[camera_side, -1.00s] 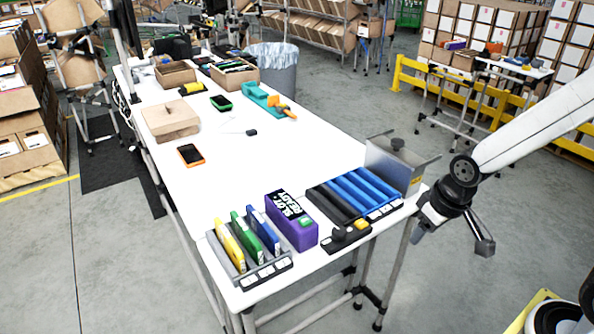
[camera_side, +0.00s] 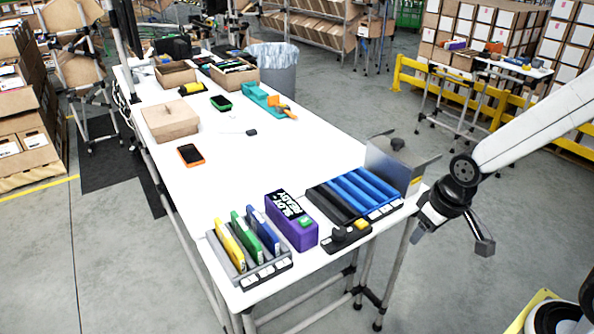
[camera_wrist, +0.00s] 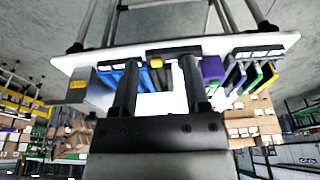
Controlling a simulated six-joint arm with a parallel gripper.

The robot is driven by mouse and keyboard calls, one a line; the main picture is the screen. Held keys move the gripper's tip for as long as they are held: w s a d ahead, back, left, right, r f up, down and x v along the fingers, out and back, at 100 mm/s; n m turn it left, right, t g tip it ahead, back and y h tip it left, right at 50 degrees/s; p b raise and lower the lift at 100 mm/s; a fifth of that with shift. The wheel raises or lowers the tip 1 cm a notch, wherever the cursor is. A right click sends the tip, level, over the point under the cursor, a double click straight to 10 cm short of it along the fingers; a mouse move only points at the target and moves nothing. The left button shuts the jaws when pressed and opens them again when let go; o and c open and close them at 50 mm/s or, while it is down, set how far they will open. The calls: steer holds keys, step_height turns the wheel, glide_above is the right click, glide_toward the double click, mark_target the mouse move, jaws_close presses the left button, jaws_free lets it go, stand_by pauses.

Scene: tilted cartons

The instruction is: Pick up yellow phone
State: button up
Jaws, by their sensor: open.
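The yellow phone (camera_side: 230,245) stands on edge in the leftmost slot of a grey rack (camera_side: 214,247) at the table's near left corner. A green phone (camera_side: 249,234) and a blue phone (camera_side: 264,229) stand beside it in the same rack. In the wrist view, which is upside down, the yellow phone (camera_wrist: 268,76) is at the right. My gripper (camera_side: 416,238) is off the table's right edge, well apart from the phone. In the wrist view my gripper (camera_wrist: 157,72) shows two separated fingers with nothing held between them.
An orange-edged phone (camera_side: 190,154) lies farther back. The table's middle is mostly clear.

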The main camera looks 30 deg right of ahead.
steer(key=shift+o, duration=0.3)
steer(key=t, duration=0.2)
glide_above(227, 234)
steer(key=s, duration=0.3)
steer(key=f, duration=0.5)
steer(key=shift+w+a+f, duration=0.1)
steer(key=shift+w+f, duration=0.05)
steer(key=shift+w, duration=0.1)
steer(key=shift+x, duration=1.25)
steer(key=shift+x, duration=2.6)
